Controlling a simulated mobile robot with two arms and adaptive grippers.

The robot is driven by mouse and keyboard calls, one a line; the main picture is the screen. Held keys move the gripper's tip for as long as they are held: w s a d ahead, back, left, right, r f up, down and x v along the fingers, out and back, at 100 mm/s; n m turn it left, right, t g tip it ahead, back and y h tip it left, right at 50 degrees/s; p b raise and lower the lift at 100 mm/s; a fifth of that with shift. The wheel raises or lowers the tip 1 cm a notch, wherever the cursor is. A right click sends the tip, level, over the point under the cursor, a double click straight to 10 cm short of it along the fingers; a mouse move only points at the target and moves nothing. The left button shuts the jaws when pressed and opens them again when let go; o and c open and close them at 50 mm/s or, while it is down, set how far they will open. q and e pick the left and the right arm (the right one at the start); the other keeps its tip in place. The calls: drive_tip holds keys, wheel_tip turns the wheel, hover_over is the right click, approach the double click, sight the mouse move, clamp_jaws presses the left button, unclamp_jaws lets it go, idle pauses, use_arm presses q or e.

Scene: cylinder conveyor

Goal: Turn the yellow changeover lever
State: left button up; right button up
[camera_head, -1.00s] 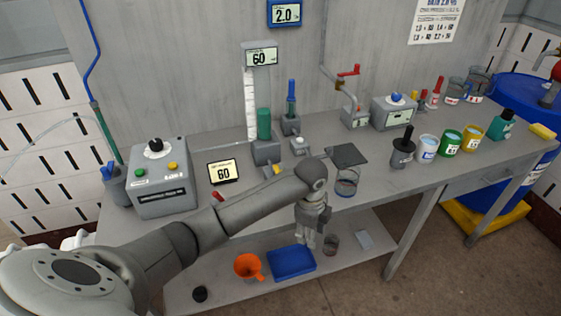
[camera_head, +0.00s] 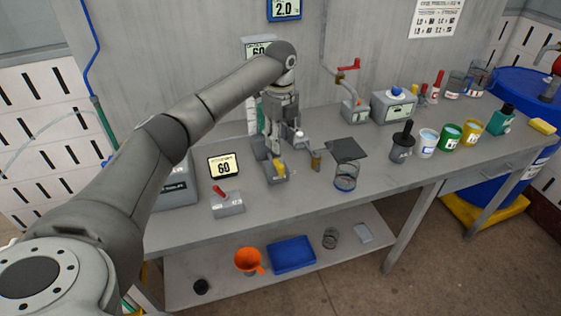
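My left gripper (camera_head: 277,150) points down just above and behind the lever in the head view. Its fingers overlap the grey fixture there, so I cannot tell whether they touch the lever or how far apart they are. The gripper and wrist hide most of the green cylinder and the post behind. My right gripper is not in view.
A grey box with a red lever (camera_head: 228,203) and a display reading 60 (camera_head: 223,166) stand left of the lever. A glass jar (camera_head: 346,177), a dark plate (camera_head: 348,149) and a dark grey pot (camera_head: 402,145) stand to the right. The bench front between them is clear.

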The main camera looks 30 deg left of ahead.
sight(281, 165)
use_arm(q)
wheel_tip(281, 165, down, 9)
drive_tip(key=shift+f+p, duration=0.1)
drive_tip(key=shift+p, duration=0.75)
drive_tip(key=shift+c, duration=0.5)
clamp_jaws()
